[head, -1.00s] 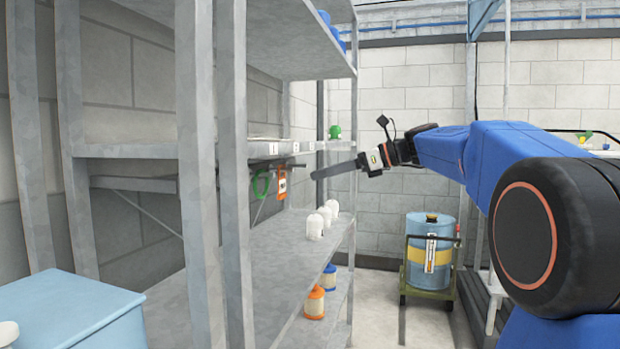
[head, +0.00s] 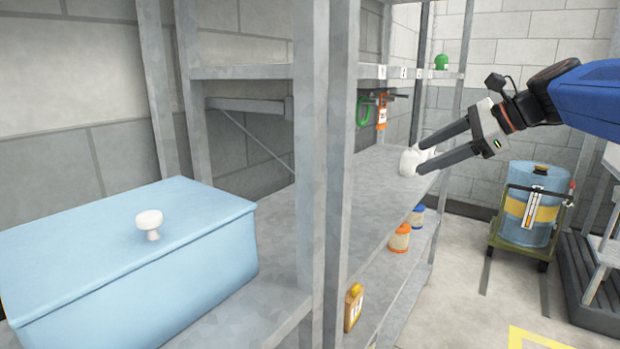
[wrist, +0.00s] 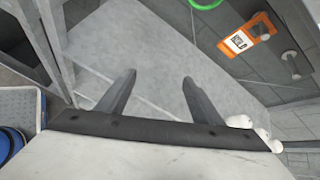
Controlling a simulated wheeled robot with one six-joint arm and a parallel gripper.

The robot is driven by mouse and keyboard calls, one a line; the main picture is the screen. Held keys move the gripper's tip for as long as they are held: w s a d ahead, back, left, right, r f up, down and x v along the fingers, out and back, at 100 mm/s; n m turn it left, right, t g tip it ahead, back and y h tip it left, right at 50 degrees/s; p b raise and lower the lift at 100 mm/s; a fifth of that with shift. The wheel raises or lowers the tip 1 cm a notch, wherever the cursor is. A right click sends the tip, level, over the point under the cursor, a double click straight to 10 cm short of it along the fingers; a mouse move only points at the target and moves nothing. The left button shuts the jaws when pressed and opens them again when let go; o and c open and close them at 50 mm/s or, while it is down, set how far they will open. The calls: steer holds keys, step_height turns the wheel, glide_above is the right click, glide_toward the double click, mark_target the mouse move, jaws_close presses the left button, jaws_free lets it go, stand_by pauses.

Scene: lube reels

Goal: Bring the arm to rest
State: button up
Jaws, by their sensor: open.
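My gripper (head: 437,154) is in the upper right of the head view, reaching left toward the grey shelf rack. Its two fingers are apart with nothing between them. In the wrist view, the fingers of my gripper (wrist: 160,88) stand open over a bare stretch of the grey shelf board (wrist: 150,45). In the head view the fingers overlap the white rounded items (head: 409,163) on the middle shelf and partly hide them; I cannot tell the gap. My blue arm comes in from the right edge.
A light blue lidded box (head: 120,255) stands at the left. An orange tag (head: 382,112) and a green ring (head: 362,111) hang under the upper shelf. A blue drum (head: 531,205) on a cart is at the right. Floor between is clear.

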steer(key=s+d+f+n+g+h, duration=0.1)
steer(key=s+f+n+h, duration=0.7)
steer(key=s+f+n, duration=1.2)
steer(key=s+f, duration=0.6)
steer(key=f, duration=0.4)
steer(key=shift+s+d+f+g+h, duration=0.15)
steer(key=shift+s+d+g+h, duration=0.2)
steer(key=shift+s+g+h, duration=0.05)
